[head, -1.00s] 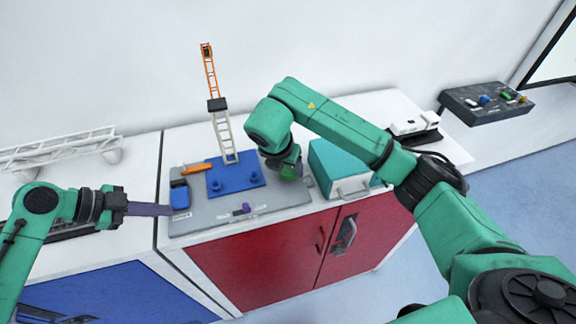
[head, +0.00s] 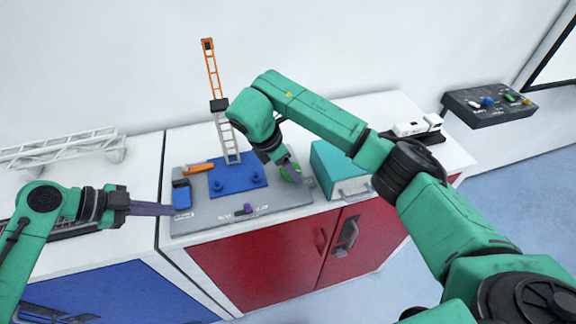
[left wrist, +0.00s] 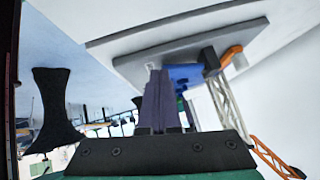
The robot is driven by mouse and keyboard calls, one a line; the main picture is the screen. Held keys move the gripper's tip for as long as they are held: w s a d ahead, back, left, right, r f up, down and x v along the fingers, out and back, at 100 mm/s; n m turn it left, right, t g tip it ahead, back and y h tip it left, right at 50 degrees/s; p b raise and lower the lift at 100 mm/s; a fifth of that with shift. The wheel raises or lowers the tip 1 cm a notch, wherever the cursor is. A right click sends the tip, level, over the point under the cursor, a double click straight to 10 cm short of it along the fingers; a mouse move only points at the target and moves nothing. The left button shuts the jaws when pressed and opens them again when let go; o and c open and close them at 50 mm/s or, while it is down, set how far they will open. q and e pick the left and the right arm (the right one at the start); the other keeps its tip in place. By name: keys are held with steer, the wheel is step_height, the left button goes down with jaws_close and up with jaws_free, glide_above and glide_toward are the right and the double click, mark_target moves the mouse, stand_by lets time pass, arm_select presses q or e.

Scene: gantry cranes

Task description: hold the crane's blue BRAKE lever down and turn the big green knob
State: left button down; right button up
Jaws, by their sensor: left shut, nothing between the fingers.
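The blue BRAKE lever (head: 181,196) stands at the left edge of the crane's grey panel (head: 215,216). My left gripper (head: 168,210) is shut and empty, its purple-grey fingers pointing right with the tips close beside the lever's lower part; whether they touch it I cannot tell. Its fingers (left wrist: 155,98) also show in the left wrist view, pointing at the panel's edge. The big green knob (head: 291,173) is at the panel's right, partly hidden. My right gripper (head: 283,167) is down at the knob; its fingers are too hidden to tell their opening.
The crane's tower (head: 225,135) rises from a blue plate (head: 238,180), with an orange piece (head: 198,168) beside it. A purple knob (head: 248,208) sits at the panel's front. A teal box (head: 338,172) stands right of the panel, close to my right arm.

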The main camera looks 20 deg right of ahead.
arm_select(q)
steer(key=shift+d, duration=0.1)
arm_select(e)
steer(key=shift+a, duration=0.1)
steer(key=o, duration=1.4)
steer(key=shift+c, duration=0.2)
steer(key=v, duration=1.2)
